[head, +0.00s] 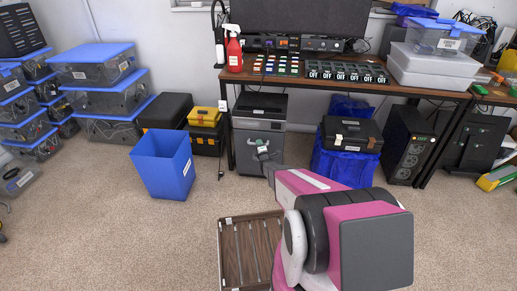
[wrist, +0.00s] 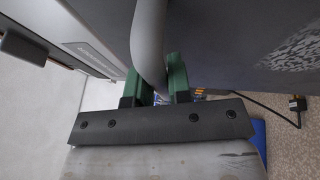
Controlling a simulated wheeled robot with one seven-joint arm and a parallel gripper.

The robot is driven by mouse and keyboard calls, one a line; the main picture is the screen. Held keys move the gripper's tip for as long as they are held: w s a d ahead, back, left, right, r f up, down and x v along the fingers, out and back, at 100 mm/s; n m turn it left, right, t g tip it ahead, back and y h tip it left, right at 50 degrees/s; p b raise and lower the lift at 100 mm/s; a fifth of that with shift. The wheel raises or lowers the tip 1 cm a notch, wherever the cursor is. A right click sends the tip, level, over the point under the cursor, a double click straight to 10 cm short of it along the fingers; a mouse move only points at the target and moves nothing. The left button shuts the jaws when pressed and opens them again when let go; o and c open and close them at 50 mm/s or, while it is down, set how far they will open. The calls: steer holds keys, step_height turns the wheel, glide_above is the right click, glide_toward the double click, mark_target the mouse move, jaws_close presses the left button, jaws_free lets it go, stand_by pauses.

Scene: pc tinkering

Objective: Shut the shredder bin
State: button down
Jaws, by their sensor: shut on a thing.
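The grey shredder (head: 259,104) with a dark top stands under the desk in the head view. Its grey bin (head: 247,160) fills the lower front. My gripper (head: 264,153) is at the bin's front, with my pink arm reaching in from the lower right and covering part of it. In the wrist view the green fingers of my gripper (wrist: 154,82) are closed around a curved grey handle (wrist: 148,38). The dark grey bin face (wrist: 225,50) lies beside it. How far the bin stands out is hard to tell.
A blue open bin (head: 163,168) stands on the carpet left of the shredder. Black and yellow toolboxes (head: 205,117) are beside it. A wooden slatted tray (head: 235,250) lies on the floor in front.

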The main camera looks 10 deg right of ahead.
steer(key=c, duration=1.1)
jaws_free()
steer(key=shift+s, duration=0.1)
steer(key=v, duration=1.1)
steer(key=shift+a, duration=0.1)
steer(key=shift+r, duration=0.15)
